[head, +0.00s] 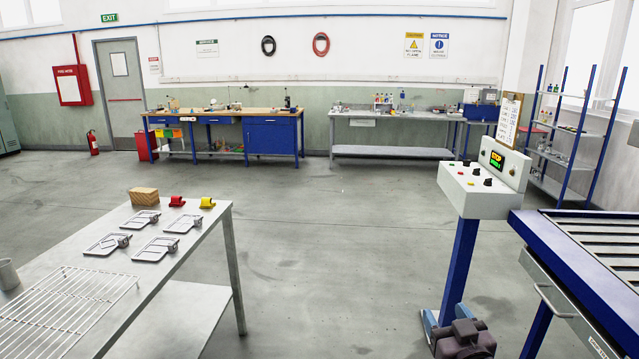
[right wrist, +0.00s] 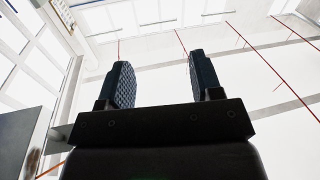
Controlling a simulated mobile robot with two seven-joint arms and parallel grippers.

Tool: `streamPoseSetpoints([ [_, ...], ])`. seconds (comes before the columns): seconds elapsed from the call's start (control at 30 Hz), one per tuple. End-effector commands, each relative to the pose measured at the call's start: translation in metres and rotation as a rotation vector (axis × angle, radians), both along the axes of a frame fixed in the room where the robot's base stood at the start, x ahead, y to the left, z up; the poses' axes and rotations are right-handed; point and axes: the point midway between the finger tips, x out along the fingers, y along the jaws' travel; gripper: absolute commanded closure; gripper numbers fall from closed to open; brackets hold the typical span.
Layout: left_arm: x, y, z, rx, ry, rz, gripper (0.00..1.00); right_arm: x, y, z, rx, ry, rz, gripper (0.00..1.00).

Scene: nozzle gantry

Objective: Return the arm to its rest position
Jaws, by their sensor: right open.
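My right gripper (head: 465,330) shows as a dark shape at the bottom edge of the head view, in front of the foot of the control pedestal. My left gripper is not in view.
A control console (head: 482,190) stands on a blue post beside a blue slatted bench (head: 530,235) at right. A steel table (head: 190,255) with plates, a wooden block (head: 144,196) and a wire rack (head: 68,298) is at left. The floor between is clear.

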Motion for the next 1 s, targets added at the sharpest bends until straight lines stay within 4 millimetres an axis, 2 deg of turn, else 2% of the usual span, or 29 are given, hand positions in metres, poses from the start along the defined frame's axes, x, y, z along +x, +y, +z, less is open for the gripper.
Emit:
streamPoseSetpoints([
  [0.03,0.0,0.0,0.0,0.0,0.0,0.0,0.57,-0.018,-0.003,-0.026,-0.009,0.049,-0.006,0.41],
  [0.2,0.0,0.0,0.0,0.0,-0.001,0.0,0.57,-0.077,-0.009,-0.096,-0.023,0.195,-0.019,0.41],
  [0.27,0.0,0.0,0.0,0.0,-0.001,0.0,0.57,-0.1,-0.011,-0.12,-0.022,0.248,-0.024,0.41],
  [0.4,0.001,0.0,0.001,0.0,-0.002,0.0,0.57,-0.158,-0.017,-0.171,-0.018,0.378,-0.04,0.41],
  [0.5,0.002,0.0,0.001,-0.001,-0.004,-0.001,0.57,-0.197,-0.023,-0.2,-0.015,0.461,-0.057,0.41],
  [0.6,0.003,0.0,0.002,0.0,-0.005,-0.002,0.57,-0.229,-0.03,-0.22,-0.014,0.522,-0.075,0.41],
  [0.7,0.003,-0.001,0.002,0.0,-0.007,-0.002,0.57,-0.25,-0.034,-0.231,-0.013,0.563,-0.087,0.41],
  [0.83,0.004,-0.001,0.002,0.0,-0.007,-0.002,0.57,-0.261,-0.036,-0.237,-0.012,0.583,-0.093,0.41],
  [1.0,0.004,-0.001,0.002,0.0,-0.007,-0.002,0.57,-0.261,-0.036,-0.237,-0.012,0.585,-0.094,0.41],
])
